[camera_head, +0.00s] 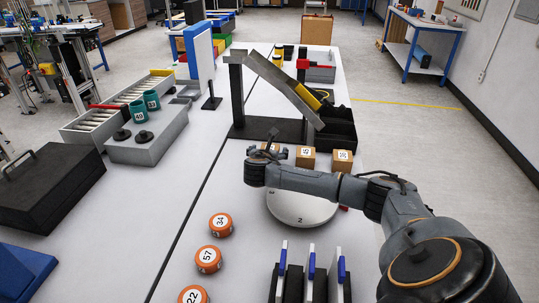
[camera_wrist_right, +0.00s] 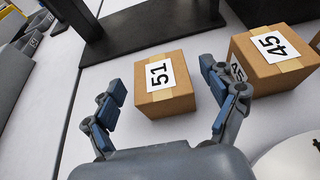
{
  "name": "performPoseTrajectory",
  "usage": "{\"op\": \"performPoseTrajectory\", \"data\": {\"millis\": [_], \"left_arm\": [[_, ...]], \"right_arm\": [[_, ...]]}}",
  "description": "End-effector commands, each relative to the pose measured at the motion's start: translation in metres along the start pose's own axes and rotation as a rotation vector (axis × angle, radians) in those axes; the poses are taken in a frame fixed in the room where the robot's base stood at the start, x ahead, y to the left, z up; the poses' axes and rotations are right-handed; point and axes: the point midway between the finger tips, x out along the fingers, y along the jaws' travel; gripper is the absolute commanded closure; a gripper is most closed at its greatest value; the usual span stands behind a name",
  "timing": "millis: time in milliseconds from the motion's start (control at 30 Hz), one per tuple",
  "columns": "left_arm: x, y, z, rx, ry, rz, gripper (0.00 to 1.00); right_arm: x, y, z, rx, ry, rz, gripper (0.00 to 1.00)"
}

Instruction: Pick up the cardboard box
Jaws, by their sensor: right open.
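Small brown cardboard boxes with white number labels stand in a row on the white table. The box labelled 51 (camera_wrist_right: 166,88) lies between the spread fingers of my right gripper (camera_wrist_right: 162,82) in the right wrist view, with gaps on both sides. In the head view my right gripper (camera_head: 272,148) mostly hides that box. The box labelled 45 (camera_wrist_right: 275,58) is just right of the right finger; it also shows in the head view (camera_head: 305,157). A third box (camera_head: 342,160) stands further right. My right gripper is open and empty. My left gripper is out of view.
A black frame base (camera_head: 265,128) with a sloped metal chute (camera_head: 285,85) stands right behind the boxes. A round white plate (camera_head: 300,209) lies in front, under my right arm. Orange numbered discs (camera_head: 209,258) and upright slotted holders (camera_head: 312,275) are nearer.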

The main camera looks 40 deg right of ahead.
Motion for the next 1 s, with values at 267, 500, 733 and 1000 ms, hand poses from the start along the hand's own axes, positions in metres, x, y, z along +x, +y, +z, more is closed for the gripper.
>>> {"op": "performPoseTrajectory", "data": {"millis": [267,500,733,1000], "left_arm": [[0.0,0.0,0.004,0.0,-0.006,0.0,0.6],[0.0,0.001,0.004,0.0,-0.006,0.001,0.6],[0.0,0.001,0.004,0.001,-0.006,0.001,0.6],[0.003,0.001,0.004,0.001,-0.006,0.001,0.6]], "right_arm": [[0.0,0.0,0.0,0.0,0.0,0.0,0.42],[0.0,0.0,0.0,0.0,0.0,0.0,0.76],[-0.002,0.0,0.004,0.001,-0.001,0.0,0.76],[-0.019,0.0,0.047,0.004,-0.004,0.001,0.76]]}}
